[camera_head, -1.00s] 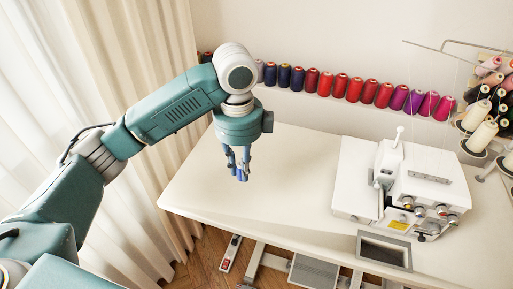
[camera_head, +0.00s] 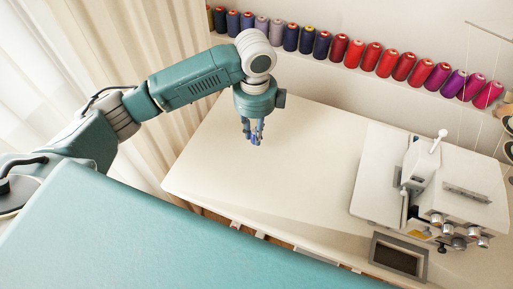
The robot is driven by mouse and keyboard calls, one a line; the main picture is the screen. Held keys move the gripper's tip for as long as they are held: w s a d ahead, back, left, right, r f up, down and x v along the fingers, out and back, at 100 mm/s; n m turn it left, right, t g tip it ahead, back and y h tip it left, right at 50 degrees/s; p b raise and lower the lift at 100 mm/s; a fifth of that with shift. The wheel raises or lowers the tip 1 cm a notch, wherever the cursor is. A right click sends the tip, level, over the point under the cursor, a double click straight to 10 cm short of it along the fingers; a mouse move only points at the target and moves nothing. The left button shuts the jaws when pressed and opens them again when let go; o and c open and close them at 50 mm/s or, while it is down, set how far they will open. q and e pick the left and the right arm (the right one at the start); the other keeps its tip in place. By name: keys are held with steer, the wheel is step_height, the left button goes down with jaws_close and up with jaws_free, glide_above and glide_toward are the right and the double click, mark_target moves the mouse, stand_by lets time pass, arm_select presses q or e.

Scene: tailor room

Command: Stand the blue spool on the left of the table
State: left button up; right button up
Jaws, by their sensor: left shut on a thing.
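My left gripper (camera_head: 252,129) points down over the left part of the white table (camera_head: 300,160). It is shut on the blue spool (camera_head: 256,138), of which only a small blue part shows between the fingers. The spool appears to be above the tabletop, but the gap is hard to judge. My right gripper is not in view.
A white sewing machine (camera_head: 455,190) stands on the right of the table. A shelf row of thread spools (camera_head: 372,56) runs along the back wall. A beige curtain (camera_head: 150,50) hangs at the left. The table's left and middle are clear.

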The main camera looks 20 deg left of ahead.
arm_select(q)
step_height(320, 180, down, 5)
steer(key=shift+w+f, duration=0.1)
steer(key=shift+f, duration=0.05)
steer(key=shift+f+p, duration=0.3)
steer(key=shift+f, duration=2.15)
steer(key=shift+f, duration=0.2)
steer(key=o, duration=0.9)
steer(key=shift+c, duration=0.2)
steer(key=shift+r, duration=0.1)
step_height(320, 180, up, 12)
steer(key=b, duration=0.1)
steer(key=shift+r+b, duration=0.15)
steer(key=shift+b, duration=0.25)
